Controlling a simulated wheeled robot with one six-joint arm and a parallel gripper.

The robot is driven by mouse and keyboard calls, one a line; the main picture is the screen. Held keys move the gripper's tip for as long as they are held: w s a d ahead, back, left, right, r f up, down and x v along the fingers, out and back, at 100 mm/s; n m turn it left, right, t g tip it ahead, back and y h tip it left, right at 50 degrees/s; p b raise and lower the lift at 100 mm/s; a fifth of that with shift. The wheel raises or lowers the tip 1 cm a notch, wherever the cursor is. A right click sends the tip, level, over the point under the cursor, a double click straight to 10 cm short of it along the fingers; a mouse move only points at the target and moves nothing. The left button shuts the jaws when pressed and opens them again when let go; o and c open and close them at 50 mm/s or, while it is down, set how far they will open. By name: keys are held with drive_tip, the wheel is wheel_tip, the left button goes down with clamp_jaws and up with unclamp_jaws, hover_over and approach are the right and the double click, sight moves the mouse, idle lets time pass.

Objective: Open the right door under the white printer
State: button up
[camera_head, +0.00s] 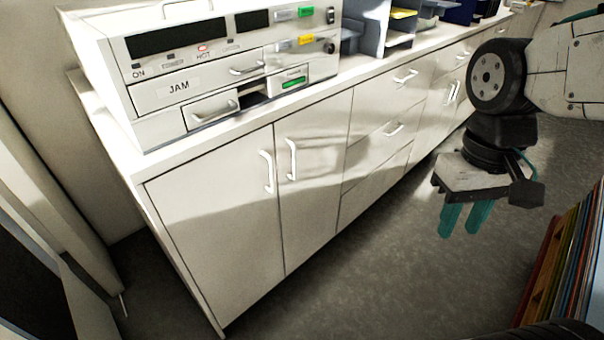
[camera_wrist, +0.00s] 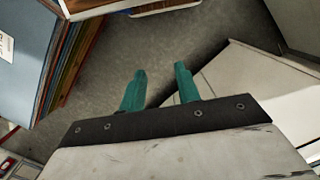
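The white printer (camera_head: 165,95) marked "JAM" stands on the counter at the upper left of the head view. Below it are two white cabinet doors, both shut. The left door (camera_head: 222,235) has a white upright handle (camera_head: 267,171) near its right edge. The right door (camera_head: 309,205) has a white upright handle (camera_head: 292,159) near its left edge. My gripper (camera_head: 460,220) hangs over the floor to the right, well apart from the doors, its teal fingers pointing down. In the wrist view the fingers (camera_wrist: 157,88) are apart with only floor between them.
Drawers (camera_head: 378,150) with white handles continue right of the doors. Trays (camera_head: 400,25) stand on the counter behind. A bin of coloured boards (camera_head: 565,260) stands at the lower right; such boards also show in the wrist view (camera_wrist: 65,60). The grey floor (camera_head: 350,285) before the doors is clear.

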drive_tip(key=w+a+f+n+t+y, duration=0.1)
drive_tip(key=w+a+f+t, duration=0.25)
drive_tip(key=w+f, duration=0.7)
drive_tip(key=w+a+f+n+t+y, duration=0.15)
drive_tip(key=w+a+f, duration=0.35)
drive_tip(key=w+f, duration=0.55)
drive_tip(key=w+a+f+n+t, duration=0.2)
drive_tip(key=w+a+f+t, duration=0.15)
drive_tip(key=w+f, duration=0.7)
drive_tip(key=w+a+r+t+y, duration=0.6)
drive_tip(key=w+a+r+t, duration=0.1)
drive_tip(key=w, duration=0.4)
drive_tip(key=shift+w+a+t, duration=0.2)
drive_tip(key=shift+a+t, duration=0.55)
drive_tip(key=shift+a, duration=0.4)
drive_tip(key=shift+n, duration=0.25)
clamp_jaws()
